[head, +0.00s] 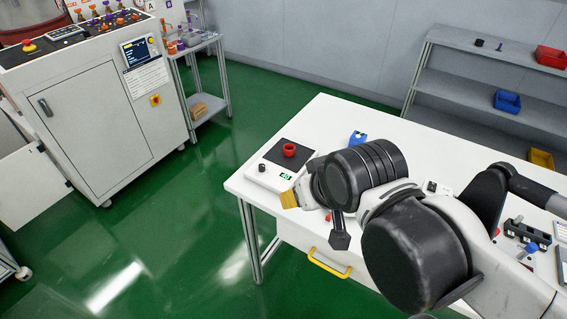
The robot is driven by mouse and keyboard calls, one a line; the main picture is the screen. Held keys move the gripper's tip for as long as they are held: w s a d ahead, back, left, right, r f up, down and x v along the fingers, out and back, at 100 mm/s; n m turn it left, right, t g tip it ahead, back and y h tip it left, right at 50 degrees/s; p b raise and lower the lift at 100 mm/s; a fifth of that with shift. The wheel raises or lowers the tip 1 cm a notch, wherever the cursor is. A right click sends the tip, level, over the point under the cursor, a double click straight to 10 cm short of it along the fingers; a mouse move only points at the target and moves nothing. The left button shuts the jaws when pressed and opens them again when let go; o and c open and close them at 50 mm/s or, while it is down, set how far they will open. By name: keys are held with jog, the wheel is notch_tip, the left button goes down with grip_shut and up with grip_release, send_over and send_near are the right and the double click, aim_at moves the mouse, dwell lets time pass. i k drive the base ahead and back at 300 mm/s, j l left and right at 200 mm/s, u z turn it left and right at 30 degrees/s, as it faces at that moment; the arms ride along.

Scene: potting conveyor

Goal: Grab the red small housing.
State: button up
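A small red round housing (289,150), with a dark opening in its top, sits upright on the dark plate of a white scale-like device (267,178) at the left corner of the white table (325,118). My arm reaches over the table from the right. A dark part of my gripper (340,238) points down beside the front edge of the table, to the right of and nearer than the red housing, apart from it. My arm hides most of the gripper, so its opening and anything in it cannot be seen.
A blue object (357,138) stands behind my arm. A yellow ribbed item (290,199) lies by the device's right front. A black holder with blue parts (527,234) is at the right. Grey shelves (470,105) stand behind; a control cabinet (100,115) is left across green floor.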

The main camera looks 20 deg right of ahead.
aim_at(289, 149)
jog(key=j+z, duration=0.2)
jog(key=z, duration=0.2)
jog(key=k+j+z, duration=0.15)
jog(key=z, duration=0.2)
jog(key=k+j+z, duration=0.1)
jog(key=z, duration=0.3)
jog(key=j, duration=0.1)
